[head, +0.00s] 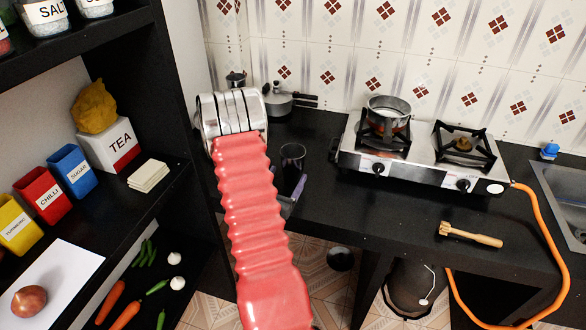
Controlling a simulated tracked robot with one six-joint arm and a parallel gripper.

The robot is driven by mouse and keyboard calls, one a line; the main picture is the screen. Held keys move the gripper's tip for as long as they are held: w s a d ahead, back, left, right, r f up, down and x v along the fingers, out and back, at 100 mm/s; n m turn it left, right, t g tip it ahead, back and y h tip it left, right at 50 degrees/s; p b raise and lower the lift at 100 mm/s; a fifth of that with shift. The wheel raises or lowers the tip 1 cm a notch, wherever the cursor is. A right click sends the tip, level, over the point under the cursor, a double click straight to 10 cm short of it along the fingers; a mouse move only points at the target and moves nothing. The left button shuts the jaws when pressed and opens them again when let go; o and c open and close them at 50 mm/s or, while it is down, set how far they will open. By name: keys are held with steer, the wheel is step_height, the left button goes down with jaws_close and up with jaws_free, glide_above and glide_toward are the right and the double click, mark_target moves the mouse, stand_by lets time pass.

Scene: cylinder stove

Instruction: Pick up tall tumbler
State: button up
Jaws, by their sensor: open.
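The tall tumbler (292,156) is a dark, shiny cup standing upright at the front left of the black counter, just right of my red arm. My gripper (291,186) shows only in part beside my arm, just in front of and below the tumbler in the picture. Its jaws are open, with a purplish finger visible on the right side; the other side is largely hidden by my arm. I cannot tell whether the fingers are around the tumbler or short of it. Nothing is seen held.
A two-burner stove (420,165) with a steel pot (388,108) stands to the right. A lidded pan (280,101) is behind the tumbler. A wooden masher (470,234) lies at the right front. A black shelf (185,95) with jars borders the left. An orange hose (556,262) hangs right.

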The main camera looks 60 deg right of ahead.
mark_target(290, 175)
steer(key=d, duration=0.4)
steer(key=shift+s+d, duration=0.15)
steer(key=shift+d, duration=0.4)
steer(key=shift+c, duration=0.3)
steer(key=c, duration=1.3)
